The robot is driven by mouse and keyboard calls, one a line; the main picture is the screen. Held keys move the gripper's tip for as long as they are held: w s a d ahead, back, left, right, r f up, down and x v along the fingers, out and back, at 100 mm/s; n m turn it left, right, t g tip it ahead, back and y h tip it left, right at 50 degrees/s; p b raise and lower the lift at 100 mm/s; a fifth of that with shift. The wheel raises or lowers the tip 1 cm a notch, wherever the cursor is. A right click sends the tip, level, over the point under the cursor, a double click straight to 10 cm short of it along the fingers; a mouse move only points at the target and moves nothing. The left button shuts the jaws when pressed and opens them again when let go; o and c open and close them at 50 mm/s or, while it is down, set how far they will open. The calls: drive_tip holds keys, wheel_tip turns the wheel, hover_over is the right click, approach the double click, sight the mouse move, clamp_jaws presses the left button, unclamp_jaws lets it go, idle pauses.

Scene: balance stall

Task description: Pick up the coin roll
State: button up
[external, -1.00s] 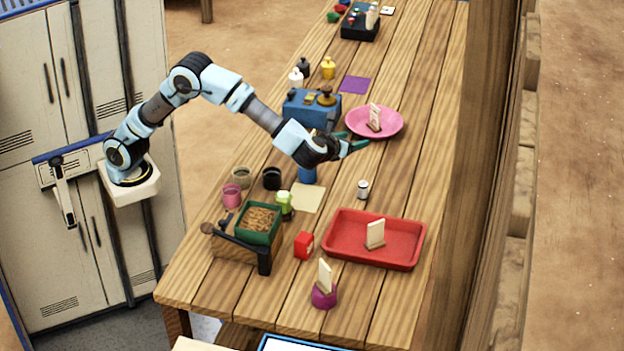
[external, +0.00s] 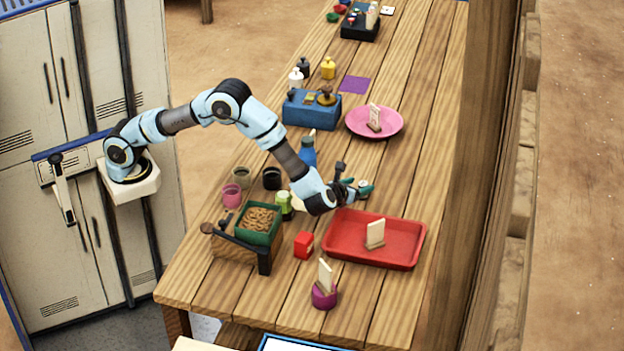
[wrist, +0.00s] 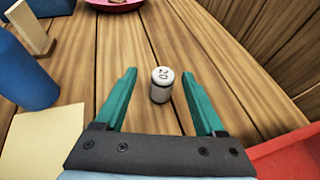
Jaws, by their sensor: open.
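The coin roll, a small upright white and grey cylinder with dark marks on its top (wrist: 162,85), stands on the wooden table. In the external view the coin roll (external: 363,184) is partly hidden by my gripper (external: 358,187). In the wrist view my gripper (wrist: 160,76) is open, with a green finger on each side of the coin roll and visible gaps to both. The fingers do not touch it. I cannot tell how far above the table the fingertips are.
The red tray (external: 340,252) with a cream card lies close by; its edge shows at lower right in the wrist view (wrist: 285,155). A pink plate (external: 391,129) is beyond. Bare planks surround the roll.

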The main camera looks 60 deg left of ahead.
drive_tip(key=shift+p+x, duration=0.85)
drive_tip(key=shift+x, duration=1.9)
drive_tip(key=shift+d+f, duration=0.2)
drive_tip(key=shift+c, duration=0.4)
clamp_jaws()
